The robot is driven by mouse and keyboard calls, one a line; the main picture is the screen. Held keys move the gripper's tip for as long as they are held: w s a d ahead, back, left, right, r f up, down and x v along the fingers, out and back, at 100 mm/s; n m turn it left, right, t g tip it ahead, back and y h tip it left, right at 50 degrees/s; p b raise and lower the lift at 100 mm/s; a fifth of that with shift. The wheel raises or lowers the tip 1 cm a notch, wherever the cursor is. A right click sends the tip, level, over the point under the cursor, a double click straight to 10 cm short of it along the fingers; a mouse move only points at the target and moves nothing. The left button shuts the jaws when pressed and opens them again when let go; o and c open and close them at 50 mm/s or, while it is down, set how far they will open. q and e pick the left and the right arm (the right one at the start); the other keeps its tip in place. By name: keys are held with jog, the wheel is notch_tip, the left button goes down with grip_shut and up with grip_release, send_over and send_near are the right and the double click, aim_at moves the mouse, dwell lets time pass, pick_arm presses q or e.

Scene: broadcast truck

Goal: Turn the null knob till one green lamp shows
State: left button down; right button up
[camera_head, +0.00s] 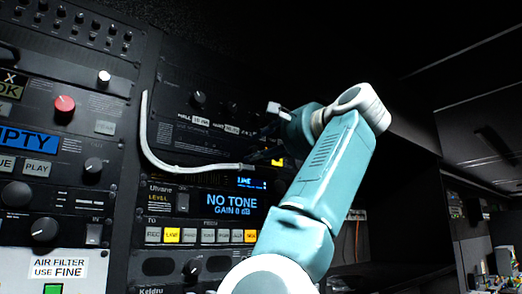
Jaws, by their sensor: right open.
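A dark rack panel (180,80) in the upper middle carries a black knob (198,98) and a smaller dark knob (232,107), with small white labels below them. The labels are too blurred to tell for certain which knob is the null knob. My right gripper (262,144) is open in front of the lower right of this panel, its dark fingers pointing left. It is right of and below the knobs, apart from them. The arm and gripper hide the panel's right part. I see no lit green lamp on the visible part. My left gripper is out of view.
A bent pale tube (160,161) runs across the panel's lower left, ending near my gripper fingers. Below is a unit with a blue "NO TONE" display (231,204) and lit yellow buttons (171,235). A red knob (64,104) stands out on the left rack.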

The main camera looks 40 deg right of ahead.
jog(key=s+a, duration=0.1)
jog(key=s, duration=1)
jog(key=shift+s+a+f, duration=0.15)
jog(key=shift+s, duration=0.2)
